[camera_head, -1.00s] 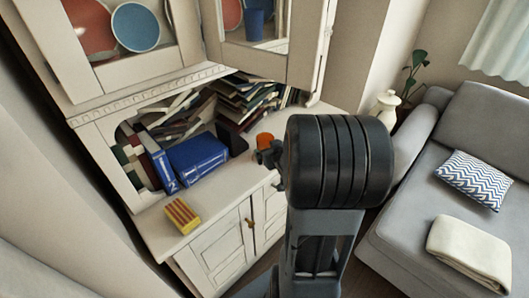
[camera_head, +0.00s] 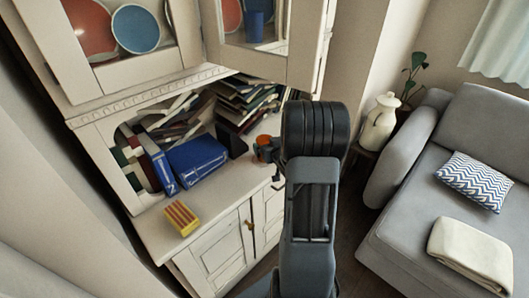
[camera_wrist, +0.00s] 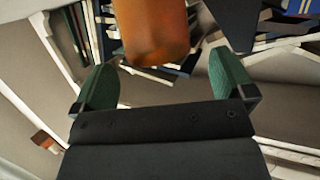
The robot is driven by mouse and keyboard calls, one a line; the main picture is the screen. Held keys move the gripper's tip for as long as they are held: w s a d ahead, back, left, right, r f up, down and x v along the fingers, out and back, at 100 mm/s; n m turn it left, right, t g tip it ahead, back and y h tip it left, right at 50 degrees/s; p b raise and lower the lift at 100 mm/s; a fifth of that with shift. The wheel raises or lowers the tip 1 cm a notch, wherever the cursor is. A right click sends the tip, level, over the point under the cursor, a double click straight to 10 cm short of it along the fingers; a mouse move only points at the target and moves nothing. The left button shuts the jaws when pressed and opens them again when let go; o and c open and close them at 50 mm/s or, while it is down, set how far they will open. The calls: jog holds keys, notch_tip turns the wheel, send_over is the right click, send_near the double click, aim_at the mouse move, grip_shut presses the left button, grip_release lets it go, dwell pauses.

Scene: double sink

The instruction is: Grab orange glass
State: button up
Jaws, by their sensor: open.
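The orange glass (camera_head: 263,139) stands on the cabinet's counter, right of the blue books, partly hidden by my gripper. In the wrist view the orange glass (camera_wrist: 152,30) is large at the top centre, just ahead of my gripper and cut off by the frame's top edge. My gripper (camera_wrist: 168,82) is open, with its two green-padded fingers apart, one to each side of the glass's lower end. Nothing is held. In the head view my gripper (camera_head: 270,156) is small beside the glass, largely hidden behind my arm.
A blue thick book (camera_head: 198,160) lies on the counter left of the glass. A yellow-and-red striped box (camera_head: 181,217) is at the counter's front left. Many books (camera_head: 245,103) are piled behind. An open cabinet door (camera_head: 300,45) hangs above. The counter's middle is clear.

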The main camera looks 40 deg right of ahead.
aim_at(262, 137)
jog(key=shift+p+x, duration=0.35)
jog(key=shift+x, duration=2.2)
jog(key=shift+s+d, duration=0.1)
jog(key=shift+d, duration=0.05)
jog(key=shift+c, duration=0.5)
jog(key=shift+r, duration=0.1)
jog(key=c, duration=1.2)
